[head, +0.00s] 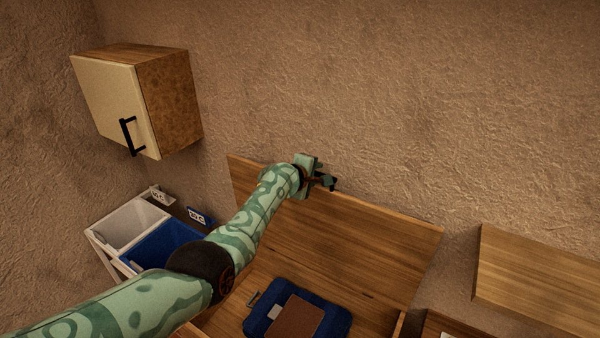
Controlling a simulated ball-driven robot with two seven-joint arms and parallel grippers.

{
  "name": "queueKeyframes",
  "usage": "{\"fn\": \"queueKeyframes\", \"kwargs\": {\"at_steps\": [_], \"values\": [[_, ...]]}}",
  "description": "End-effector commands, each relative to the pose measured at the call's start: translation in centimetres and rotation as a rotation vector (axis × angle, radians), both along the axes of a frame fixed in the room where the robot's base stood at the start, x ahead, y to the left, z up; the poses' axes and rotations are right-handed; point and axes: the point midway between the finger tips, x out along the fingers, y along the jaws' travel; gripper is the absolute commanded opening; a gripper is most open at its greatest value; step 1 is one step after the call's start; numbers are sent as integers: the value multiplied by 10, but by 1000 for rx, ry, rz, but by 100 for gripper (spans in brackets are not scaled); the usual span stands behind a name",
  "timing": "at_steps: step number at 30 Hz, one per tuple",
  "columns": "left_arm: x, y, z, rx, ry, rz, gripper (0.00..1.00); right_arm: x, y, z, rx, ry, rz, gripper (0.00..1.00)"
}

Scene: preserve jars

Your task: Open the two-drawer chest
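A wooden chest-like piece stands in the lower middle, with a broad upright wooden panel (360,245) at its back that looks like a raised lid. I cannot make out two drawers, and no drawer front shows. My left gripper (328,181) is at the top edge of this panel, near its middle. Its dark fingers are small here, and I cannot tell whether they touch or grip the edge. My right gripper is not in view.
A blue item with a brown patch (298,317) lies in front of the panel. A wall cabinet (105,95) with a black handle hangs at upper left. White (130,222) and blue (165,250) bins stand below it. A wooden top (535,285) is at right.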

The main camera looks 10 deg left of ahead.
Motion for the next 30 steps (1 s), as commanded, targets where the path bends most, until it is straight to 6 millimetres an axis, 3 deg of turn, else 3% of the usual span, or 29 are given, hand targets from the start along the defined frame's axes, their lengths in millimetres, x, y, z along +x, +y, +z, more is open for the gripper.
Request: {"fn": "queueKeyframes", "kwargs": {"at_steps": [4, 9, 21, 30], "values": [[-19, 6, 19, 0, 0, 2, 33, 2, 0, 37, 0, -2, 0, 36], [-44, 14, 28, 1, 1, 2, 33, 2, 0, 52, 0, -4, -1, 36], [-109, 35, 59, 1, -1, 2, 33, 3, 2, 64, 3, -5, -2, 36], [-130, 42, 71, 1, -1, 0, 33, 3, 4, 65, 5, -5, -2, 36]]}}
